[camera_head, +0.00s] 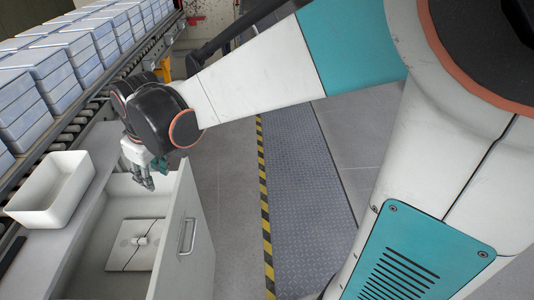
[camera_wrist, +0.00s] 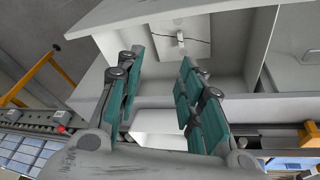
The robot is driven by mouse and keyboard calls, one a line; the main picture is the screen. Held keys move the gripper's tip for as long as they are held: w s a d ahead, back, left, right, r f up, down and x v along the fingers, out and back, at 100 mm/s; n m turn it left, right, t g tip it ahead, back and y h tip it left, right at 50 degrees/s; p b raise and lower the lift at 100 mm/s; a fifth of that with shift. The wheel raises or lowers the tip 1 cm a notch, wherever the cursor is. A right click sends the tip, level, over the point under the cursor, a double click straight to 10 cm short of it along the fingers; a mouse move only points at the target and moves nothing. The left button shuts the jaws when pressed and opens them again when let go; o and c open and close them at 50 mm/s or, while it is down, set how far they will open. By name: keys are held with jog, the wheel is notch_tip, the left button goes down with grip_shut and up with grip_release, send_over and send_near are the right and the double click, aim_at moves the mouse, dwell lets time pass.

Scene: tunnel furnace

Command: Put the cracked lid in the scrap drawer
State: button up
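The cracked lid (camera_head: 130,256) is a pale square plate with a small knob and a dark line across it. It lies flat on the floor of the open scrap drawer (camera_head: 191,225). It also shows at the top of the wrist view (camera_wrist: 160,42), beyond my fingertips. My gripper (camera_head: 146,184) hangs above the drawer's far part, apart from the lid. In the wrist view my gripper (camera_wrist: 161,57) has its two teal-padded fingers spread, with nothing held between them.
A white open box (camera_head: 58,215) stands on the counter (camera_head: 42,262) left of the drawer. Behind is a roller conveyor (camera_head: 60,133) with stacks of blue-white blocks (camera_head: 43,82). The drawer front with its handle (camera_head: 187,236) stands out at the right. Clear floor lies beyond it.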

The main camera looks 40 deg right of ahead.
jog(key=s+d+r+m+t, duration=0.1)
jog(key=s+d+m, duration=0.1)
jog(key=s, duration=0.7)
jog(key=s+d+r+m+t, duration=0.1)
jog(key=s+d+m+t, duration=0.1)
jog(key=s+d, duration=0.3)
jog(key=s+m, duration=0.1)
jog(key=s, duration=0.2)
jog(key=shift+s+r+h, duration=0.3)
jog(key=shift+s+r, duration=0.1)
